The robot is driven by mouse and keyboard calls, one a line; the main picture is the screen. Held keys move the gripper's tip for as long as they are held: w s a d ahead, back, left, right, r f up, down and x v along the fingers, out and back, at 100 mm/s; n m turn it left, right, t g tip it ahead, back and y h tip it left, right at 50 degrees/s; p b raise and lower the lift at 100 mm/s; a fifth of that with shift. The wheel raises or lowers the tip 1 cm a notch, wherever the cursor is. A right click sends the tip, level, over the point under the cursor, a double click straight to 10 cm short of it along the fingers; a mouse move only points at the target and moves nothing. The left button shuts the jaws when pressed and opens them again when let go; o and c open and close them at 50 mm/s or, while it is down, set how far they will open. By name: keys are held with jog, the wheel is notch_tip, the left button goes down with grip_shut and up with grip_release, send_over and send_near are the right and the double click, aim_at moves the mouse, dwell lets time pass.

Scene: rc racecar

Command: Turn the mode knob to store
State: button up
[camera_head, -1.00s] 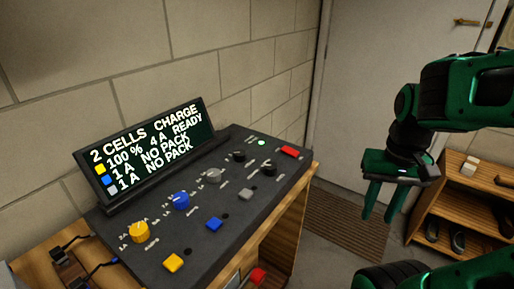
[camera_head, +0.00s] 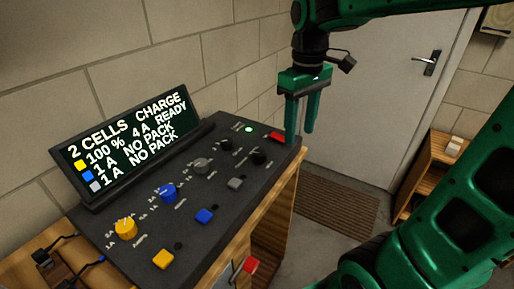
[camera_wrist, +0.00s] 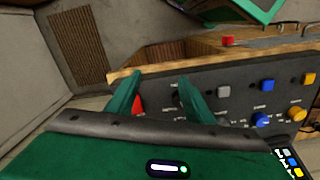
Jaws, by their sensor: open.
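The dark charger panel (camera_head: 140,243) stands at left on a wooden bench. Its display (camera_head: 128,146) reads "2 CELLS CHARGE". Two black knobs (camera_head: 226,144) (camera_head: 259,157) sit at the panel's right end, near a green light and a red button (camera_head: 277,137). Their labels are too small to read, so I cannot tell which is the mode knob. My gripper (camera_head: 301,134) is open and empty, pointing down above the panel's right edge, beside the red button. In the wrist view, its fingers (camera_wrist: 161,76) partly hide the panel's end, with the red button (camera_wrist: 138,104) between them.
Yellow (camera_head: 126,230), blue (camera_head: 168,194) and grey (camera_head: 203,166) knobs line the panel, with square buttons in front. A block wall rises behind. A door (camera_head: 370,100), a brown mat (camera_head: 335,208) and a wooden shelf (camera_head: 440,160) are at right.

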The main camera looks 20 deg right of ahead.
aim_at(259, 153)
jog(key=w+a+r+n, duration=0.2)
jog(key=w+a+n, duration=0.35)
jog(key=a, duration=0.35)
jog(key=shift+m, duration=0.45)
jog(key=f, duration=1)
jog(key=shift+d+f, duration=0.15)
jog(key=shift+d, duration=0.2)
